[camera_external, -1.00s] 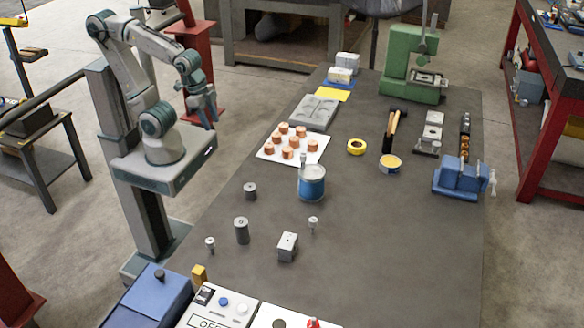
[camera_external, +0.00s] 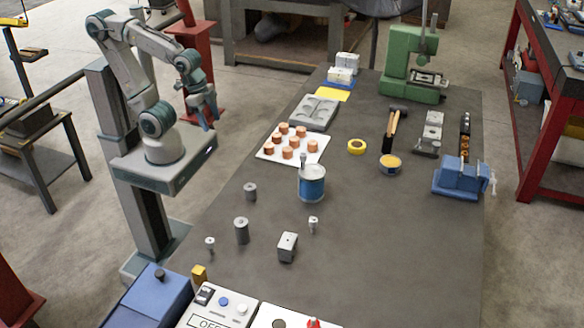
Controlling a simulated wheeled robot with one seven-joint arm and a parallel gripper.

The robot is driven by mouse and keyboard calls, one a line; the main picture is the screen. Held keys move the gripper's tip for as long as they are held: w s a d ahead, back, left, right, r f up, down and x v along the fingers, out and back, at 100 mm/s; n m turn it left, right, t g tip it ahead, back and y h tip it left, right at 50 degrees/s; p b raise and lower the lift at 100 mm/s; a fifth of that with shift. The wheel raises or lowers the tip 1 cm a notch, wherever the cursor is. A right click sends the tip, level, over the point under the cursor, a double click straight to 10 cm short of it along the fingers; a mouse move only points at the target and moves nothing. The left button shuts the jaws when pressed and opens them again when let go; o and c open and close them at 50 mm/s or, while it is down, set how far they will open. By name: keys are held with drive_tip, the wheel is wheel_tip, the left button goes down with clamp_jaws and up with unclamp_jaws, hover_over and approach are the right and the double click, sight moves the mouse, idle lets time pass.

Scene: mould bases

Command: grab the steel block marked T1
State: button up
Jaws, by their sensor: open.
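A small steel block (camera_external: 288,247) with a dark spot on its top stands upright on the near part of the dark table. I cannot read any T1 mark on it from here. Light grey blocks (camera_external: 346,64) sit stacked at the far end of the table, also with no readable mark. My gripper (camera_external: 206,125) hangs pointing down, open and empty, left of the table and well apart from these blocks.
Steel cylinders (camera_external: 242,230) and small pins (camera_external: 313,224) stand around the near block. A blue can (camera_external: 312,184) and a white sheet with copper pieces (camera_external: 317,146) lie beyond. A blue vise (camera_external: 461,177) stands at right. The right front tabletop is clear.

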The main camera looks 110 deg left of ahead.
drive_tip(key=o, duration=0.4)
drive_tip(key=shift+c, duration=0.2)
drive_tip(key=w+d+r, duration=0.3)
drive_tip(key=w+d, duration=0.1)
drive_tip(key=w, duration=0.7)
drive_tip(key=t+p, duration=0.1)
hover_over(286, 240)
drive_tip(key=s, duration=0.5)
wheel_tip(286, 240, down, 6)
drive_tip(key=shift+n, duration=0.3)
drive_tip(key=p+x, duration=0.1)
drive_tip(key=x, duration=0.7)
drive_tip(key=shift+w+d+f+p, duration=0.1)
drive_tip(key=shift+w+f+p, duration=0.1)
drive_tip(key=shift+p, duration=0.1)
drive_tip(key=shift+p+x, duration=1.15)
drive_tip(key=shift+x, duration=1.45)
